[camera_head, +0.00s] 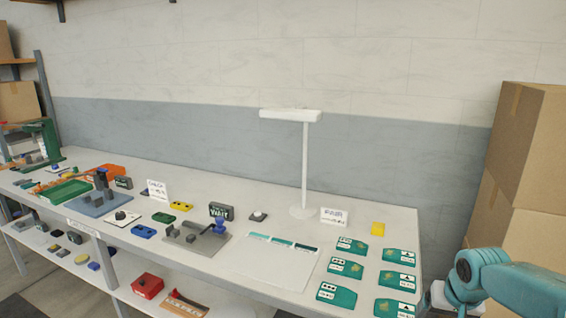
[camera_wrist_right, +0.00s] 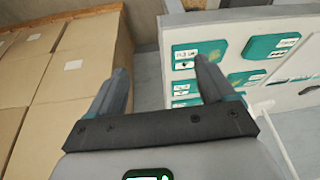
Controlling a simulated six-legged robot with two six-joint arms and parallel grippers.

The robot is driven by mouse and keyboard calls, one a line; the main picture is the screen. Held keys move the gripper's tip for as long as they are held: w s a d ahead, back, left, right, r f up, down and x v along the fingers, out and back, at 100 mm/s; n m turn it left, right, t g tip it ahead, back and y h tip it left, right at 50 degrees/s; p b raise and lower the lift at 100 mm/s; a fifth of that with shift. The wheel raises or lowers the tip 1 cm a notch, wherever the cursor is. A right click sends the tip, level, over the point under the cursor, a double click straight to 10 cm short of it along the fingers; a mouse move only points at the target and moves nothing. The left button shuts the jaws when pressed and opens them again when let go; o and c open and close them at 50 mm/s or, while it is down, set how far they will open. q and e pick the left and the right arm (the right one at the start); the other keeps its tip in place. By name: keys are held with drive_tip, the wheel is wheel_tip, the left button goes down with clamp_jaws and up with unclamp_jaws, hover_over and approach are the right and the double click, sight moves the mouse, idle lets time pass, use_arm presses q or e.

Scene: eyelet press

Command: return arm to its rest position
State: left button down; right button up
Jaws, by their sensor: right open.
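My right arm shows at the right edge of the head view as a teal link, off the right end of the workbench (camera_head: 270,228); its fingers are outside that view. In the right wrist view my right gripper (camera_wrist_right: 163,80) is open, with two grey fingers apart and nothing between them. It hangs over the gap between the bench end and cardboard boxes. My left gripper is not in either view.
Cardboard boxes (camera_head: 533,150) are stacked at the right; they also show in the right wrist view (camera_wrist_right: 75,80). Several teal cards (camera_head: 397,257) lie on the bench's right end. A white lamp (camera_head: 305,165) stands behind them.

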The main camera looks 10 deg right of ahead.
drive_tip(key=s+a+f+n+g+y, duration=0.1)
drive_tip(key=s+a+f+y, duration=0.15)
drive_tip(key=a+f, duration=0.7)
drive_tip(key=s+a+f+n+y, duration=0.1)
drive_tip(key=s+a+f, duration=0.2)
drive_tip(key=a+f, duration=0.65)
drive_tip(key=s+a+f+g, duration=0.1)
drive_tip(key=s+a+f, duration=0.3)
drive_tip(key=s, duration=0.5)
drive_tip(key=s+a+f+g+y, duration=0.1)
drive_tip(key=s+a+f, duration=0.3)
drive_tip(key=s+f, duration=0.3)
drive_tip(key=shift+s+a+f+n, duration=0.2)
drive_tip(key=shift+s+a+n, duration=0.2)
drive_tip(key=shift+s, duration=0.45)
drive_tip(key=shift+y, duration=0.25)
